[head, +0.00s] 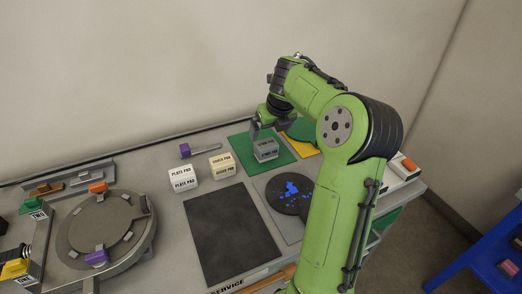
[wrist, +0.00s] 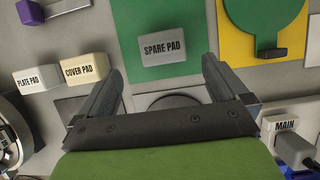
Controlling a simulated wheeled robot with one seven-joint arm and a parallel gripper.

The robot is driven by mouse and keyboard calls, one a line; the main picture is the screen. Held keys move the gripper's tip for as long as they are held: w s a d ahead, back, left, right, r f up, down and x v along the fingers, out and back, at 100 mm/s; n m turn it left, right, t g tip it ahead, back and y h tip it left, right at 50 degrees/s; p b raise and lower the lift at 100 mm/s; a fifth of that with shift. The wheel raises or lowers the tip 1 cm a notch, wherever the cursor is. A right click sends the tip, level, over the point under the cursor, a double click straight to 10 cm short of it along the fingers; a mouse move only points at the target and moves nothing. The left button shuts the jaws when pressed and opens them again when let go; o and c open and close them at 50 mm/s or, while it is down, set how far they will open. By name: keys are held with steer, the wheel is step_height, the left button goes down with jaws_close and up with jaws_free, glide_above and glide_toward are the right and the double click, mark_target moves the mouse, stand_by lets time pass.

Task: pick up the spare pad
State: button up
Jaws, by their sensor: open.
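The spare pad (head: 266,150) is a grey block with dark lettering. It sits on a green square mat (head: 243,150) on the cart top. In the wrist view the spare pad (wrist: 164,46) lies beyond my fingertips, roughly between their lines, with its label facing me. My gripper (wrist: 158,72) is open and empty, its two dark fingers spread apart. In the head view my gripper (head: 257,130) is just above and beside the pad's left side, partly hidden by my arm. I see no contact with the pad.
The cream cover pad (head: 222,165) and white plate pad (head: 184,179) stand left of the green mat. A dark service mat (head: 232,232) lies in front. A yellow mat with a green round piece (wrist: 262,20) is to the right. A purple block (head: 185,150) lies behind.

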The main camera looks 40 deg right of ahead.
mark_target(266, 143)
steer(key=b+x, duration=0.2)
steer(key=x, duration=0.9)
steer(key=shift+d, duration=0.15)
steer(key=shift+s, duration=0.15)
steer(key=shift+c, duration=0.2)
steer(key=c, duration=0.9)
